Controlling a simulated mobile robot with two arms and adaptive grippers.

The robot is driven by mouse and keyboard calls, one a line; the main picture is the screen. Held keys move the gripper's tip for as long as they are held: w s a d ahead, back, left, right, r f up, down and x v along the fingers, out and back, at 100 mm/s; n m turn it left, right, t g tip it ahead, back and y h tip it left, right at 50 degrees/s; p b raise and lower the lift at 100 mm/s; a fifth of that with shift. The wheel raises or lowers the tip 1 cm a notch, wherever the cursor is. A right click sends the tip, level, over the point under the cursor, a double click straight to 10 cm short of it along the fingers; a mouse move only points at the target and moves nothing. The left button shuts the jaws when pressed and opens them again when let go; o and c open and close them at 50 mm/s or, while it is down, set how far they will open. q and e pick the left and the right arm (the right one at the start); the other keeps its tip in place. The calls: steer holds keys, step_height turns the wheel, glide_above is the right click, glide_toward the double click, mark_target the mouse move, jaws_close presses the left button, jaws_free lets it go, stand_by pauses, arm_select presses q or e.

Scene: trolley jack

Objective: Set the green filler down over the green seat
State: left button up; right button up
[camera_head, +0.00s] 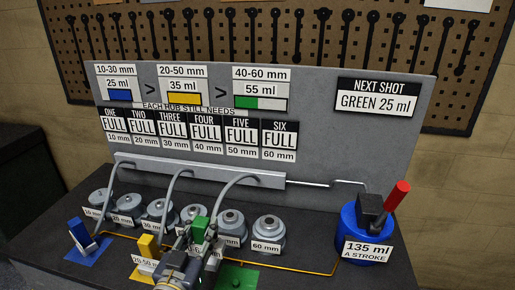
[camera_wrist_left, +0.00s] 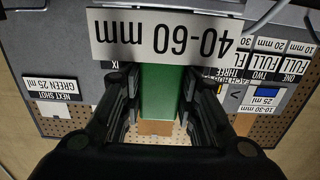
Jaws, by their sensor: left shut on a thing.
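The green filler (camera_head: 199,229) is a small green block with a 40-60 mm label, at the front middle of the bench in the head view. My left gripper (camera_head: 194,248) is shut on it. In the left wrist view the green block (camera_wrist_left: 164,85) stands between the two dark fingers of the left gripper (camera_wrist_left: 163,112), with its label (camera_wrist_left: 165,37) across the top. The green seat (camera_head: 238,277) is a flat green pad at the bench front, just right of the gripper and apart from the filler. My right gripper is not in view.
A blue filler (camera_head: 81,233) and a yellow filler (camera_head: 147,246) stand at the left front on their seats. Several grey hubs (camera_head: 269,229) line up behind. Grey hoses (camera_head: 228,190) arch down from a manifold (camera_head: 200,169). A blue pump (camera_head: 350,220) with a red handle stands right.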

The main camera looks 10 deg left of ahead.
arm_select(q)
steer(key=s+d, duration=0.2)
steer(key=s, duration=0.4)
steer(key=w+d+f+b, duration=0.2)
steer(key=w+d+f, duration=0.1)
steer(key=w+d, duration=0.2)
steer(key=shift+w+f+b, duration=0.25)
steer(key=shift+w+b, duration=0.15)
steer(key=shift+w, duration=0.35)
step_height(320, 180, down, 5)
steer(key=b, duration=0.3)
steer(key=shift+f+b, duration=1.2)
steer(key=shift+f, duration=0.4)
stand_by(0.4)
